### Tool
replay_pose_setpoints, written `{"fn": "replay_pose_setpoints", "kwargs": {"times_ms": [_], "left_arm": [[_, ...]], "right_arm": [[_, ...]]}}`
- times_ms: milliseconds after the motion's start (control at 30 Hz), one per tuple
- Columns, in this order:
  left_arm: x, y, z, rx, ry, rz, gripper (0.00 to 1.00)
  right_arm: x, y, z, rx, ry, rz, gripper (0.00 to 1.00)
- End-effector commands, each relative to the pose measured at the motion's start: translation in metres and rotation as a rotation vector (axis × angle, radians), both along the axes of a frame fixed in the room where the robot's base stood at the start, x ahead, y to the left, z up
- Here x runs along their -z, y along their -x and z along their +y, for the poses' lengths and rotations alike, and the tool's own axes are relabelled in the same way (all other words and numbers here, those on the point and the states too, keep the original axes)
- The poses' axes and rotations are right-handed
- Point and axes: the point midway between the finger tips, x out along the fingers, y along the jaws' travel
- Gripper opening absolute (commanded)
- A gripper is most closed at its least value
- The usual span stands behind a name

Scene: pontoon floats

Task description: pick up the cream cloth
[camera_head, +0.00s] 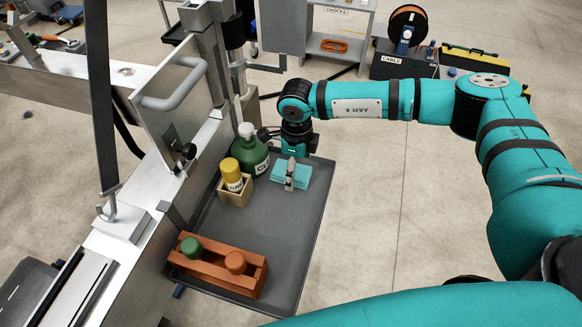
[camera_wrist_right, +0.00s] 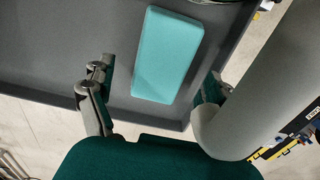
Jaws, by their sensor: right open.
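A flat rectangular turquoise piece (camera_head: 303,182) lies on the dark grey tray (camera_head: 290,235), near its far right part; I cannot tell whether it is folded cloth or a pad. It fills the upper middle of the right wrist view (camera_wrist_right: 167,55). No cream cloth shows in either view. My right gripper (camera_head: 289,174) is over the turquoise piece, pointing down. In the right wrist view the gripper (camera_wrist_right: 158,78) is open, with one finger to each side of the piece and nothing held. My left gripper is not in view.
Left of the gripper stand a green bottle (camera_head: 252,158) with a pale cap and a yellow-topped container (camera_head: 232,173) in a wooden box. An orange-brown rack (camera_head: 217,271) sits at the tray's near end. A metal beam (camera_head: 120,255) runs along the left. The tray's middle is clear.

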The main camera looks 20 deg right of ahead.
Motion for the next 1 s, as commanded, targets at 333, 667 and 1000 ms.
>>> {"fn": "replay_pose_setpoints", "kwargs": {"times_ms": [333,667,1000], "left_arm": [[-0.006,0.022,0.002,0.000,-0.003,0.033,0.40],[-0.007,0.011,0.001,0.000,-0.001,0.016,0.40],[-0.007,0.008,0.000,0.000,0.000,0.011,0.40]], "right_arm": [[0.020,0.000,0.000,0.001,-0.001,-0.001,0.87],[0.019,0.000,0.000,0.001,-0.001,-0.001,0.53],[0.019,0.000,0.000,0.001,0.000,-0.001,0.26]]}}
